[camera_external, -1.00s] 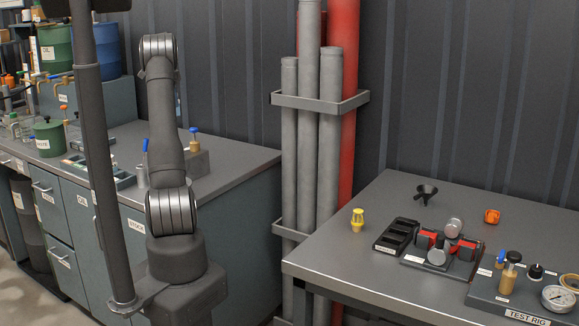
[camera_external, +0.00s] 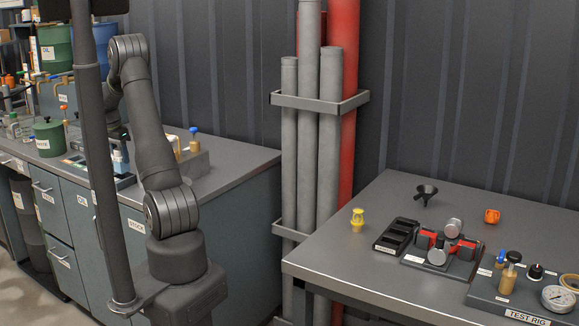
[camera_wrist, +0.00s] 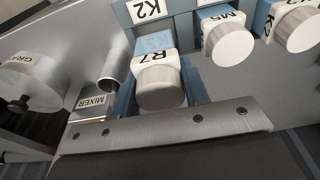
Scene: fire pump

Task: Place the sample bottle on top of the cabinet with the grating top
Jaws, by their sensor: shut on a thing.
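The sample bottle (camera_wrist: 160,88), labelled R7 with a pale round cap, is nearest in the wrist view, by a blue rack (camera_wrist: 183,32). My gripper (camera_wrist: 160,75) is shut on it; the bottle sits between its jaws, whose tips are hard to make out. In the external view my gripper is down at the left bench's tray, mostly hidden behind the dark post, so the bottle cannot be made out there. I cannot identify the cabinet with the grating top in either view.
Other capped bottles (camera_wrist: 228,40) stand close beside in the rack. A metal cylinder (camera_wrist: 113,65) is near the MIXER label.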

